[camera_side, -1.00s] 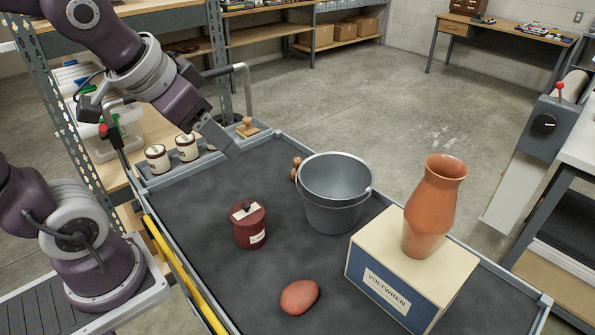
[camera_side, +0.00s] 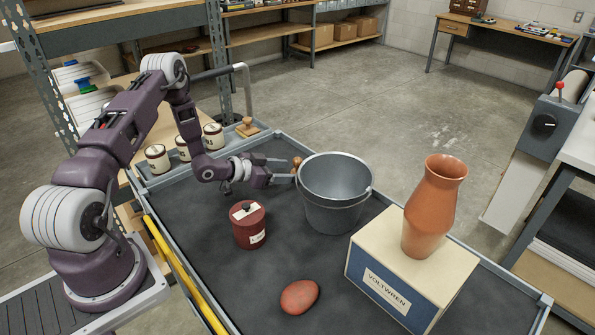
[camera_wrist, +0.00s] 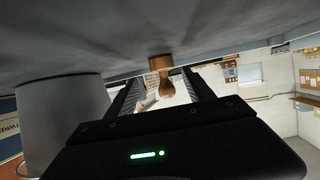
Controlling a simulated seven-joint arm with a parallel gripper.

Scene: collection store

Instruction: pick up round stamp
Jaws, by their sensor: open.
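The round stamp (camera_side: 297,162) is a small wooden piece with a knobbed handle, standing on the dark mat just left of the grey bucket. My gripper (camera_side: 287,171) is low over the mat and reaches toward it from the left, fingers level and apart. In the wrist view, which is upside down, the stamp (camera_wrist: 166,80) shows its handle and base between the fingertip ends of my open gripper (camera_wrist: 164,88). I cannot tell whether a finger touches it. The fingers partly cover the stamp in the side view.
The bucket (camera_side: 335,205) stands close on the right; it also shows in the wrist view (camera_wrist: 62,120). A red lidded pot (camera_side: 249,228) is in front. A terracotta vase (camera_side: 433,215) stands on a box (camera_side: 415,285). Another wooden stamp (camera_side: 247,127) sits by the jars (camera_side: 187,148).

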